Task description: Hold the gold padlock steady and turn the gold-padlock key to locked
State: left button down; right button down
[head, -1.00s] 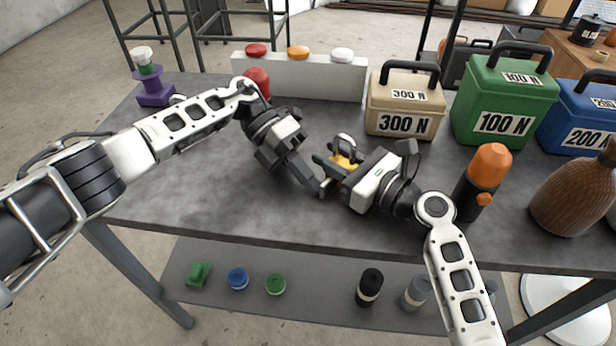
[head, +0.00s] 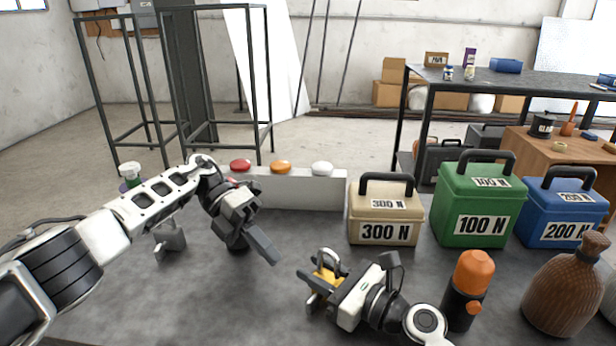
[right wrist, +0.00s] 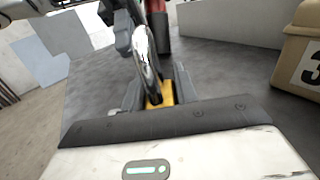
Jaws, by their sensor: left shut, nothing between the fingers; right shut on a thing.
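The gold padlock (head: 324,275) has a gold body and a silver shackle pointing up. My right gripper (head: 312,287) is shut on its body, low over the table. In the right wrist view the gold body (right wrist: 163,94) shows between the fingers, with the shackle in front of it. My left gripper (head: 268,252) is shut and empty, up and to the left of the padlock, apart from it. I cannot make out the key; the padlock's lower part is hidden by the right gripper.
Tan (head: 385,212), green (head: 480,205) and blue (head: 562,212) weight boxes stand at the right back. A white block with red, orange and white buttons (head: 300,192) is behind. A black-orange bottle (head: 468,290) and brown bottle (head: 567,290) stand right. A grey object (head: 170,241) lies left.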

jog(key=c, duration=1)
grip_release()
